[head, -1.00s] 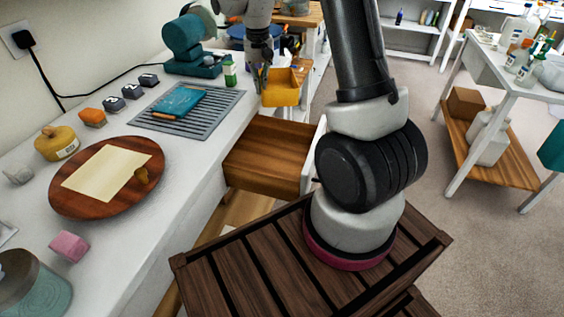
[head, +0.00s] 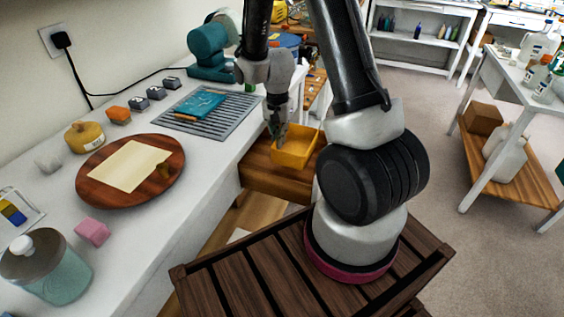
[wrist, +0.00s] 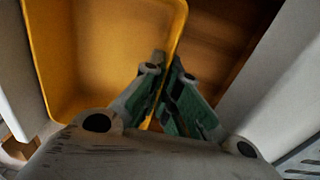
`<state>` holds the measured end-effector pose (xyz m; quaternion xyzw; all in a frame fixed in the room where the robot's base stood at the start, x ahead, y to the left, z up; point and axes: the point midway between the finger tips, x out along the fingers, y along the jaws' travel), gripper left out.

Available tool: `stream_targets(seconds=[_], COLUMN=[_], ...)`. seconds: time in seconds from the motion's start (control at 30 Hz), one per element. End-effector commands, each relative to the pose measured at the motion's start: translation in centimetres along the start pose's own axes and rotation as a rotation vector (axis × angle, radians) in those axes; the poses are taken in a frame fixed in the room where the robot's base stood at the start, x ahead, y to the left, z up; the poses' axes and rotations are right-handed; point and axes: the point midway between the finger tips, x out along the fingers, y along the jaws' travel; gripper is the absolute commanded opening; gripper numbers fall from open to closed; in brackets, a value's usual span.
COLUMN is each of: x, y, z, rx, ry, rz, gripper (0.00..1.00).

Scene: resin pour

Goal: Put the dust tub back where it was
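The dust tub is an open, empty yellow tub (head: 297,158). It is at the open wooden drawer (head: 262,178), towards the drawer's right side; I cannot tell whether it rests on the drawer floor or hangs just above it. My gripper (head: 277,132) points down at the tub's left wall. In the wrist view, the tub (wrist: 105,50) fills the upper left, and my gripper's fingers (wrist: 167,68) are closed together on its rim. Brown drawer wood shows beside the tub there.
The white counter on the left holds a round wooden board (head: 90,192) with a paper sheet, a grey slatted mat (head: 222,123), a pink block (head: 92,231) and a lidded jar (head: 62,280). A teal machine (head: 207,52) stands at the back. The drawer's left part is bare.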

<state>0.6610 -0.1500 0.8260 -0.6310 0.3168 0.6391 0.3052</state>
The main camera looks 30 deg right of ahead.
Motion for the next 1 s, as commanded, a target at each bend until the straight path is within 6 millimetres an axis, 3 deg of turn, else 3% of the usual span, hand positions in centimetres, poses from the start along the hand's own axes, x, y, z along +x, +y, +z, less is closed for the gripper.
stream_targets(seconds=[0.43,0.87,1.0], x=[6.2,6.9,6.8], y=[-0.1,-0.1,-0.2], z=[0.0,0.0,0.0], rx=[-0.002,-0.003,-0.003], ry=[-0.001,0.000,0.000], rz=[0.001,0.000,-0.001], gripper=[0.00,0.00,0.27])
